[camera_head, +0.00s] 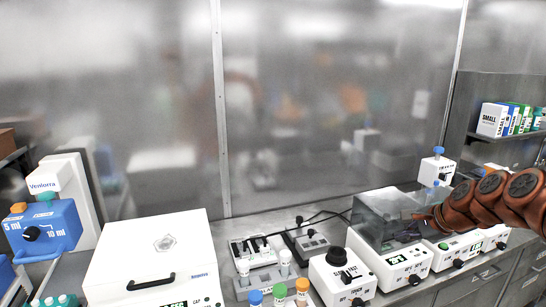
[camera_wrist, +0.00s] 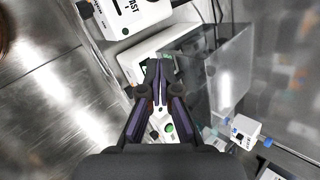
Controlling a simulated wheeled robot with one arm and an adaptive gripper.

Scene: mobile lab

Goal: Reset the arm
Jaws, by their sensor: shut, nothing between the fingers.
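My arm comes in from the right in the head view, its orange-brown links reaching over the bench. My gripper (camera_wrist: 160,80) shows in the middle of the wrist view, its dark fingers together with nothing between them. In the head view the gripper end is near the clear-lidded machine (camera_head: 392,215) and is hard to make out. In the wrist view the same kind of clear cover (camera_wrist: 232,75) stands right of the fingers, with a white machine front (camera_wrist: 150,50) behind them. I cannot tell the exact gap between the fingers and the cover.
A large white lidded machine (camera_head: 150,255) stands at the left, beside a blue dispenser (camera_head: 42,232). A small white mixer (camera_head: 342,280) and colored-cap tubes (camera_head: 279,292) are at the front middle. A shelf at the right holds small boxes (camera_head: 495,119).

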